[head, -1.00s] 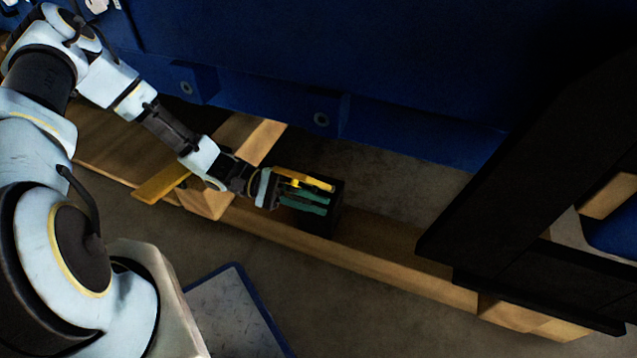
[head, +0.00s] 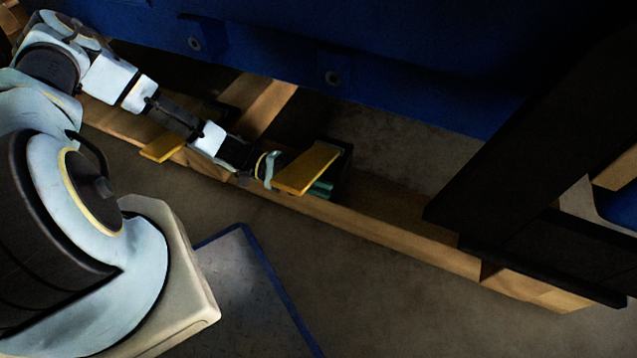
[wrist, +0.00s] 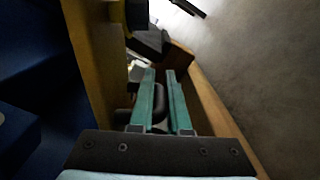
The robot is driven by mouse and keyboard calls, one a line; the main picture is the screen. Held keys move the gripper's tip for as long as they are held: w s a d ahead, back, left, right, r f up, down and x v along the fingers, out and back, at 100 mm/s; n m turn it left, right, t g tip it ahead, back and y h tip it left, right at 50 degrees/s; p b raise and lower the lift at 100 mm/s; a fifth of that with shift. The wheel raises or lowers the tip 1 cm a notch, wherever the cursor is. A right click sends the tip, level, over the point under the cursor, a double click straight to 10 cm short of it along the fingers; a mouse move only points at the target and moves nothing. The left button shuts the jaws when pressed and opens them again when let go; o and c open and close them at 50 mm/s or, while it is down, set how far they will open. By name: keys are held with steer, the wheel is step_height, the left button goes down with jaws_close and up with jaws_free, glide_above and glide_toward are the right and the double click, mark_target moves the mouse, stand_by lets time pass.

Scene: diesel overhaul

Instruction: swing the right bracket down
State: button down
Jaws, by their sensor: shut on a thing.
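The right bracket (head: 308,168) is a yellow plate beside a black block (head: 342,178) on the wooden beam. Its broad face shows in the head view and slopes toward the near side of the beam. My gripper (head: 323,187) reaches in from the left. Its teal fingers are partly hidden under the bracket, so the contact itself is not visible. A second yellow bracket (head: 163,147) sticks out from the beam further left, below my arm.
The wooden beam (head: 400,228) runs below the blue engine body (head: 420,90). A dark frame (head: 510,165) stands over the beam at the right. A blue-edged panel (head: 255,290) lies on the floor in front. Bare floor is clear at the lower right.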

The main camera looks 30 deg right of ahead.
mark_target(313, 170)
steer(key=c, duration=1.2)
jaws_free()
steer(key=shift+o, duration=0.2)
step_height(313, 170, up, 10)
steer(key=p, duration=0.3)
steer(key=shift+r, duration=0.1)
steer(key=shift+w+a, duration=0.25)
steer(key=shift+w, duration=0.35)
steer(key=v, duration=1.1)
steer(key=shift+f, duration=0.3)
